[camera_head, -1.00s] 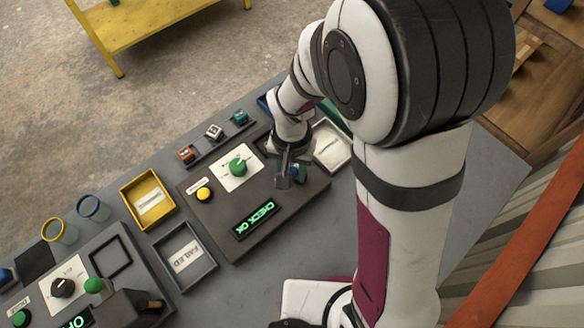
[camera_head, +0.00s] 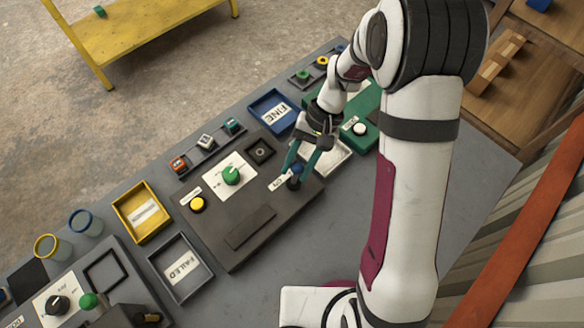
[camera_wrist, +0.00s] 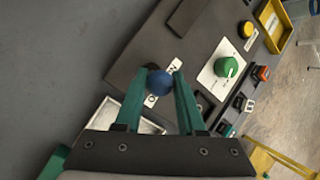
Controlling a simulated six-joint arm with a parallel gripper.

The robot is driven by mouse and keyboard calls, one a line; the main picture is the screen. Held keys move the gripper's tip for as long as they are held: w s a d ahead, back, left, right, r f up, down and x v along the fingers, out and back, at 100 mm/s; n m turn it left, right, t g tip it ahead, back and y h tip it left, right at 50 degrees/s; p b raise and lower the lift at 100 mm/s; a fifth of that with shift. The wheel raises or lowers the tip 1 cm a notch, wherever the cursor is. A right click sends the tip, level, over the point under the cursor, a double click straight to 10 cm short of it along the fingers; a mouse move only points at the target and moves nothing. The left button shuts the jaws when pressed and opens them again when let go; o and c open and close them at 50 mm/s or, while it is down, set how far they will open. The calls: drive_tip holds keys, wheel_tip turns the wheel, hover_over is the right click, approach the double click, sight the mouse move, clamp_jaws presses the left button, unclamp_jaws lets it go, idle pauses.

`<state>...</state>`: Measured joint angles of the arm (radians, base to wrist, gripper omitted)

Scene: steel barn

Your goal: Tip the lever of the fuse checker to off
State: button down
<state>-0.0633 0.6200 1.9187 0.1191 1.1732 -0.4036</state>
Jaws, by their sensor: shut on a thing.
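The fuse checker (camera_head: 222,214) is a dark, flat box on the grey bench, with a green dial, a yellow button and a display (camera_head: 250,228) that is dark. Its lever has a blue knob (camera_head: 294,183) near the box's right end, beside a small white label. The blue knob also shows in the wrist view (camera_wrist: 159,83), between my teal fingers. My gripper (camera_head: 296,174) is shut on the lever's knob. The lever's stem is mostly hidden, so its exact tilt is hard to tell.
A blue FINE tray (camera_head: 254,107), a yellow tray (camera_head: 120,206) and a dark FAILED tray (camera_head: 156,255) stand around the checker. Several small fuses lie in a rack (camera_head: 217,152) behind it. A white tray and a green device (camera_head: 374,137) are close to my gripper.

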drive_tip(key=shift+w+d+f+g+y, duration=0.2)
drive_tip(key=shift+w+d+g+y, duration=0.3)
drive_tip(key=shift+g+y, duration=0.2)
drive_tip(key=c, duration=0.5)
unclamp_jaws()
drive_tip(key=v, duration=1.5)
drive_tip(key=shift+w+d+r, duration=0.15)
drive_tip(key=shift+w+d, duration=0.1)
drive_tip(key=shift+w, duration=0.05)
